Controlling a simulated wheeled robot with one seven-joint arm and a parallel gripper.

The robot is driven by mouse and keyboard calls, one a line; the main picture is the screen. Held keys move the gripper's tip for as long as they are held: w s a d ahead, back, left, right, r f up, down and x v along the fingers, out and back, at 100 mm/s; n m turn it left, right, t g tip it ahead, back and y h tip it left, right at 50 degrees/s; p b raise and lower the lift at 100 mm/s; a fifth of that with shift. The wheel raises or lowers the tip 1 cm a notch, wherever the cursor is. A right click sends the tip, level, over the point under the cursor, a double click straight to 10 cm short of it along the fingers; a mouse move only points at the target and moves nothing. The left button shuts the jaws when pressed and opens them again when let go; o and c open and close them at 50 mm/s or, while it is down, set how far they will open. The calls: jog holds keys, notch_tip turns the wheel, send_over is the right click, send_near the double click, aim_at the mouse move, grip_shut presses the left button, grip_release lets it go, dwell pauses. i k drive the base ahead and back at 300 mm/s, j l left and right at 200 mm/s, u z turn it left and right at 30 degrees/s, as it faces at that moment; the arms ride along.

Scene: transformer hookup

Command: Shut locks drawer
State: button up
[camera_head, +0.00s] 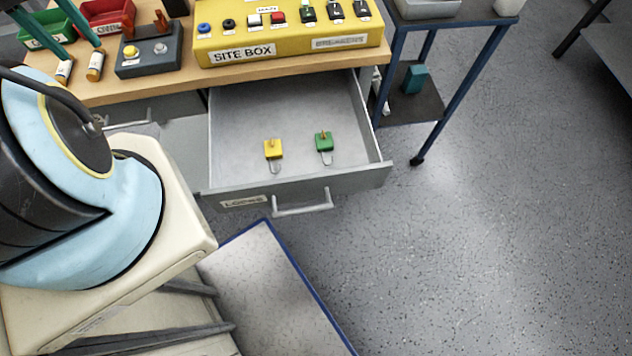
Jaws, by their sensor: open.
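The locks drawer (358,184) is a grey drawer under the wooden bench, in the middle of the head view. It is pulled well out, and its inside is exposed. Its front carries a small label (243,201), and a bar handle (301,206) sticks out toward me. A yellow padlock (273,149) and a green padlock (324,141) lie apart on the drawer floor. My gripper cannot be made out. My own arm and body fill the lower left and hide the area left of the drawer front.
The bench (150,87) carries a yellow site box (290,42), a dark button box (148,52) and red and green bins. Another drawer handle (128,124) shows at left. A blue-framed cart (461,92) stands at right. The floor (480,260) ahead-right is clear; a blue-edged mat (270,290) lies below.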

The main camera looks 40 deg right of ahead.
aim_at(291, 109)
jog(key=k+l+z, duration=0.2)
jog(key=k+l, duration=1.35)
jog(key=k+j+z, duration=0.1)
jog(key=k, duration=0.95)
jog(key=i+u, duration=0.5)
jog(key=u, duration=0.2)
jog(key=i+l+u, duration=0.1)
jog(key=i+u, duration=0.25)
jog(key=k, duration=0.05)
